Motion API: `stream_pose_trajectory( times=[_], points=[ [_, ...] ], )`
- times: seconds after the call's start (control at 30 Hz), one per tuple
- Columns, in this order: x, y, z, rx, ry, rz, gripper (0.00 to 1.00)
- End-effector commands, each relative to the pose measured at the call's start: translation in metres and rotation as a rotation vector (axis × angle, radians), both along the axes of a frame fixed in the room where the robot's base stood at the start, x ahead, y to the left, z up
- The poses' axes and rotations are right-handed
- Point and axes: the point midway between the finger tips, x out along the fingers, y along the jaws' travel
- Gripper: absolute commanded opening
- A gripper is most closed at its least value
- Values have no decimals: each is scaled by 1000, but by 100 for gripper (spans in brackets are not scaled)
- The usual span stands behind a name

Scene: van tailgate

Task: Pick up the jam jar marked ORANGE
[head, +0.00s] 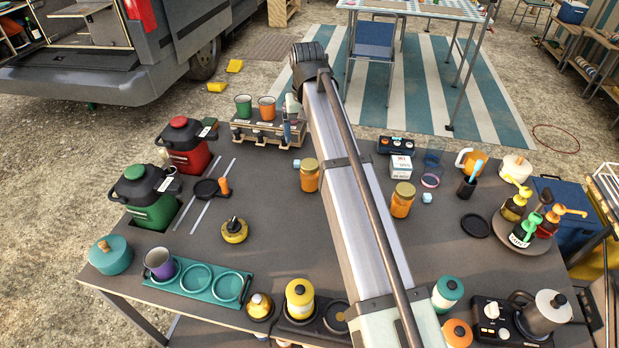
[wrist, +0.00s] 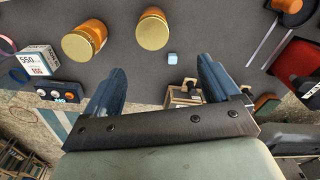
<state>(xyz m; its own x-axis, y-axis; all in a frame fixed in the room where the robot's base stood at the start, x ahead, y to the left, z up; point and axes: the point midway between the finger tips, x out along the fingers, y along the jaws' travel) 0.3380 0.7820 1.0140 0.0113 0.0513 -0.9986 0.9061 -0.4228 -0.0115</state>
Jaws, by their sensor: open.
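Two orange-filled jam jars with gold lids stand upright on the dark table. In the head view one jar (head: 310,178) is left of my arm and the other jar (head: 402,202) is right of it. Both show in the wrist view, the left-hand one there (wrist: 86,42) beside the box and the other (wrist: 152,30) nearer the middle. No lettering on either jar is readable, so I cannot tell which is marked ORANGE. My gripper (wrist: 160,75) is open and empty, with both jars beyond its fingertips. In the head view my arm mostly hides it.
A small pale cube (wrist: 173,57) lies near the jars. A white box (head: 400,167) stands behind the right jar. A rack with cups (head: 266,133) is at the back edge. Bare table lies between the left jar and this pot.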

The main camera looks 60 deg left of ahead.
Motion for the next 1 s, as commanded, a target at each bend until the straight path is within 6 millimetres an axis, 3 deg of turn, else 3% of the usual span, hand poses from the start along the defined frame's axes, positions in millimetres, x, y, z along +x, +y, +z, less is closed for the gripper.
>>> stream_pose_trajectory(
  times=[0.2, 0.47, 1.0],
  points=[
    [-2, -10, 0, -54, 1, 310, 89],
    [-2, -11, -5, -55, 0, 453, 89],
    [-2, -11, -81, -54, 0, 455, 89]
  ],
)
